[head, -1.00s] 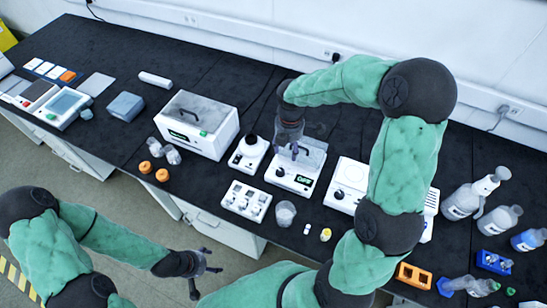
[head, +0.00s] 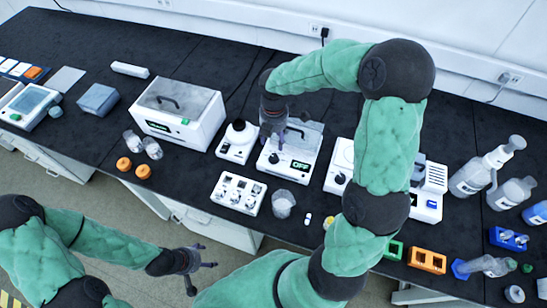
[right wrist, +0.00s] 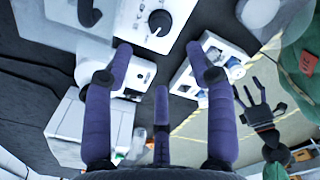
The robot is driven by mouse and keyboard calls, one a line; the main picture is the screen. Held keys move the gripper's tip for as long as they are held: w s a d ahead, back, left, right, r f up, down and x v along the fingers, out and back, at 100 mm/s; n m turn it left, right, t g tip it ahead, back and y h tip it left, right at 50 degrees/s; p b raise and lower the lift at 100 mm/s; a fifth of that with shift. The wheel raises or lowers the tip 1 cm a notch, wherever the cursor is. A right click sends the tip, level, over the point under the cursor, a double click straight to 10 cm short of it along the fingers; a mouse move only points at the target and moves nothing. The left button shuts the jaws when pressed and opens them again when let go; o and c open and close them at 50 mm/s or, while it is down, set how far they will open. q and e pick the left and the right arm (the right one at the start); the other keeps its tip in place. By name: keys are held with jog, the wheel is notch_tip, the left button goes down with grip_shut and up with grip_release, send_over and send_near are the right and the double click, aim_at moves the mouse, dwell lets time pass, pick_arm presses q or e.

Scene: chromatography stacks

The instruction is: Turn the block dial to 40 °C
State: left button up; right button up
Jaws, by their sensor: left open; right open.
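The block heater (head: 270,172) is a white box in the middle of the bench, its display reading OFF. Its dark dial (head: 276,159) is on the front panel, left of the display. In the right wrist view the dial (right wrist: 159,22) shows as a round black knob, ahead of my fingertips. My right gripper (head: 280,137) is open, pointing down over the heater's left part, behind the dial in the head view. Its spread fingers (right wrist: 160,55) hold nothing. My left gripper (head: 200,264) is open and empty, in front of the bench.
A white mixer (head: 237,142) stands close left of the heater, and a lidded bath (head: 180,115) further left. A white rack (head: 238,193) and a beaker (head: 283,204) are in front. Another white device with a knob (head: 338,179) stands to the right, partly behind my right arm.

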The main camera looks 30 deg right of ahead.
aim_at(274, 156)
notch_tip(274, 156, down, 11)
jog(key=b, duration=0.3)
jog(key=shift+r, duration=0.2)
grip_shut()
